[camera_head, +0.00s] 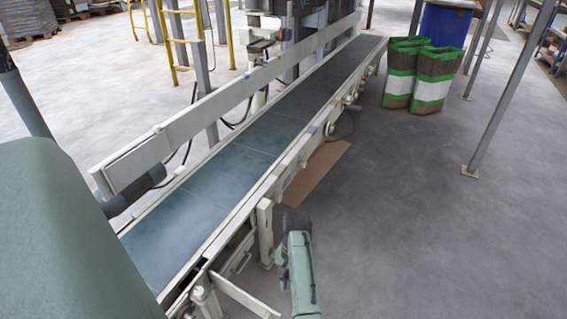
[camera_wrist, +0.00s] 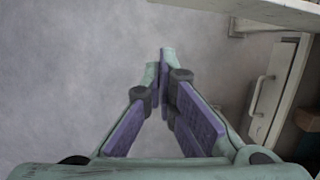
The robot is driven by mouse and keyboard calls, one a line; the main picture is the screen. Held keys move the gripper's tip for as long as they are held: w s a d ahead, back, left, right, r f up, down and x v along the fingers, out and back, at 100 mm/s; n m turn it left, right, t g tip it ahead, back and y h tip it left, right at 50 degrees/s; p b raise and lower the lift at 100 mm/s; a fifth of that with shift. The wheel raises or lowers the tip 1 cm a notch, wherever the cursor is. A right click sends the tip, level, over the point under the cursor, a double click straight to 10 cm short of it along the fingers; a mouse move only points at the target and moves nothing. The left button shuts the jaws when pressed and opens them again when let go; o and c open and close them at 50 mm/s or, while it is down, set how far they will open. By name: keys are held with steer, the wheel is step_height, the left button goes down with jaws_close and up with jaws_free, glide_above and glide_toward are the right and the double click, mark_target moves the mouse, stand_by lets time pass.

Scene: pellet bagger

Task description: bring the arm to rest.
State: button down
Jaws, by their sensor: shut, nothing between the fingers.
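My gripper (camera_wrist: 158,68) shows in the wrist view with its purple-padded fingers closed together at the tips. Nothing is held between them. Bare grey floor (camera_wrist: 80,65) lies beyond and to the left of the fingertips. In the head view, a green part of my arm (camera_head: 302,275) with a dark end stands at the bottom, just right of the conveyor. I cannot make out the gripper's fingers in that view.
A long conveyor (camera_head: 240,163) with pale side rails runs from front left to back. Green-and-white banded bags (camera_head: 434,80) stand at the back right by a blue drum (camera_head: 444,27). A post (camera_head: 510,85) stands at right.

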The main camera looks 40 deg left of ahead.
steer(key=v, duration=0.3)
